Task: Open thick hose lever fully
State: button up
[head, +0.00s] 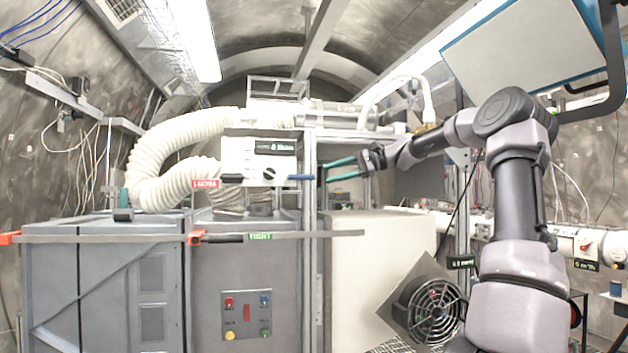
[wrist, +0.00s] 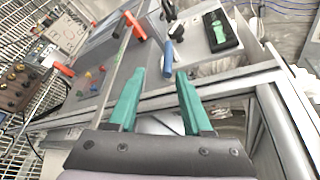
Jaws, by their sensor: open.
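The thick white corrugated hose (head: 165,150) curves down behind a white box panel (head: 238,157) at the left centre. The panel carries a dark round knob and a slim lever with a blue handle (head: 300,177) sticking out at its right side. In the wrist view the blue handle (wrist: 168,58) lies just beyond the fingertips, roughly in line with the gap between them. My gripper (head: 326,170), with green fingers, is open and empty to the right of the handle. The wrist view also shows the open fingers (wrist: 159,76); no contact with the handle is visible.
A metal post (head: 310,230) stands close below the gripper. A long bar with orange parts (head: 120,238) crosses the grey cabinets (head: 110,285). A button panel (head: 246,314) is lower down. A fan (head: 435,310) sits at the lower right. A blue-edged board (head: 515,50) hangs above my arm.

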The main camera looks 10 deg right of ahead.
aim_at(311, 176)
jog(key=x, duration=0.6)
jog(key=w+x, duration=0.1)
jog(key=x, duration=0.2)
jog(key=shift+w+r, duration=0.1)
jog(key=shift+r, duration=0.25)
grip_shut()
dwell(1.2)
